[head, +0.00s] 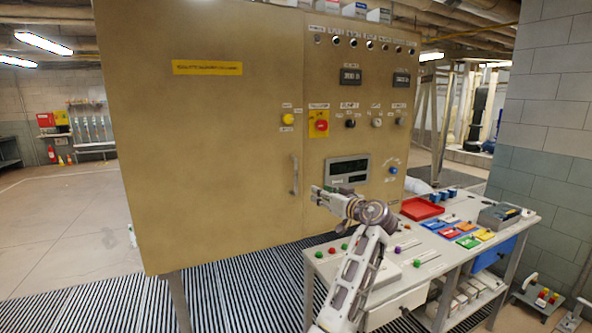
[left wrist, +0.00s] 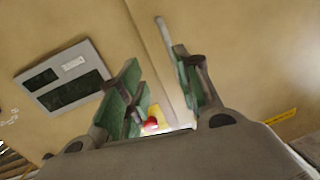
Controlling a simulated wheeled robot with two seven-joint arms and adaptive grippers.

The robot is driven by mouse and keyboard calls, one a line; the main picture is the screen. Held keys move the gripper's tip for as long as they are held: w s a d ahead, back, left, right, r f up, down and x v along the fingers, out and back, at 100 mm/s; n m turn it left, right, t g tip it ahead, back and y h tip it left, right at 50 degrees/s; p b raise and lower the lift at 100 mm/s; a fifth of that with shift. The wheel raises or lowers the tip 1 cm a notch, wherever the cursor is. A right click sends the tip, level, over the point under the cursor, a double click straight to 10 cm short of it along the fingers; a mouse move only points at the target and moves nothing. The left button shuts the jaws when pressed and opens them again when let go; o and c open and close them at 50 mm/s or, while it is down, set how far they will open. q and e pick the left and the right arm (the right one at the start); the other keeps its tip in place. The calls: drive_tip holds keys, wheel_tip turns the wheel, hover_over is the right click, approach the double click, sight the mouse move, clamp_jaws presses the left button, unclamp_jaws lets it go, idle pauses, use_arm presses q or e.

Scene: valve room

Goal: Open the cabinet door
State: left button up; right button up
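The tan cabinet's door (head: 215,130) is the wide left panel, and it looks shut. Its upright pale handle (head: 294,175) is near the door's right edge. My left gripper (head: 318,192) is just right of the handle's lower part, in front of the panel seam. In the left wrist view the gripper (left wrist: 160,90) is open, its green-padded fingers apart with nothing held. The handle (left wrist: 168,55) shows beyond the fingers, closer to the right finger, which partly covers it. I cannot tell whether they touch. My right gripper is not in view.
Right of the door is a control panel with a display (head: 348,168) and a red knob on a yellow plate (head: 319,123). A workbench (head: 440,245) with a red tray (head: 421,209) and several small items stands at the lower right. Open floor (head: 65,220) lies left of the cabinet.

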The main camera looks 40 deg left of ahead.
use_arm(q)
drive_tip(key=shift+n+g+y, duration=0.5)
drive_tip(key=shift+n, duration=0.4)
drive_tip(key=r, duration=0.5)
drive_tip(key=shift+s+a+r, duration=0.25)
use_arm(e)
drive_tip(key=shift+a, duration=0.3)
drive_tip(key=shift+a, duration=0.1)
